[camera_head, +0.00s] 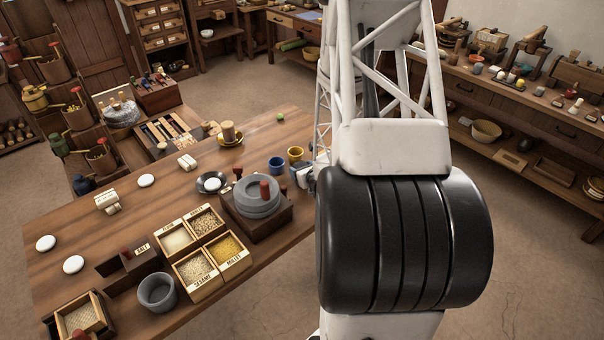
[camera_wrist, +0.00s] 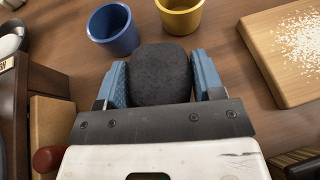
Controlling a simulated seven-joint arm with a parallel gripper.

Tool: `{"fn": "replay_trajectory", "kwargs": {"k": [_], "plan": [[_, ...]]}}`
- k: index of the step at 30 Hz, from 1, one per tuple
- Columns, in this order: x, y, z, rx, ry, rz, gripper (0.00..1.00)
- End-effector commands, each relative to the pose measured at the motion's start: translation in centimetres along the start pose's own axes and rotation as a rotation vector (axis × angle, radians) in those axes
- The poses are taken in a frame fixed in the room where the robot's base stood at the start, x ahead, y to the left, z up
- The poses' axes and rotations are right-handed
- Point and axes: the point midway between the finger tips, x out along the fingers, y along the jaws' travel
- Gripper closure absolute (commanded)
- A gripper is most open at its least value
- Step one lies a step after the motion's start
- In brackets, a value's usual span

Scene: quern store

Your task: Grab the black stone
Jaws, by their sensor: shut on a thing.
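The black stone (camera_wrist: 160,75) is dark, rounded and smooth-edged. In the wrist view it sits between the two blue finger pads of my gripper (camera_wrist: 160,82), which is shut on it. Its lower end is hidden behind the dark gripper plate. I cannot tell whether the stone touches the table. In the head view my gripper (camera_head: 303,176) shows only in part at the right edge of the table, beside the blue and yellow cups, and my arm hides the rest. The stone cannot be made out there.
A blue cup (camera_wrist: 113,28) and a yellow cup (camera_wrist: 180,12) stand close beyond the stone. A board with white grains (camera_wrist: 285,50) lies to the right. A grey quern (camera_head: 256,198) on a wooden base and grain boxes (camera_head: 192,262) stand left of my gripper on the table (camera_head: 110,240).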

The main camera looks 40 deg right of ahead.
Motion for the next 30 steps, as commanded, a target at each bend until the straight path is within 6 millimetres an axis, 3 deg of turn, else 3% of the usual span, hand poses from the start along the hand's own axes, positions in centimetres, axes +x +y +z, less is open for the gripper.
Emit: {"fn": "replay_trajectory", "kwargs": {"k": [17,30], "plan": [[-0.2,0.0,0.8,-0.001,-0.002,0.0,0.84],[-1.8,0.0,4.5,-0.001,-0.002,-0.001,0.84]]}}
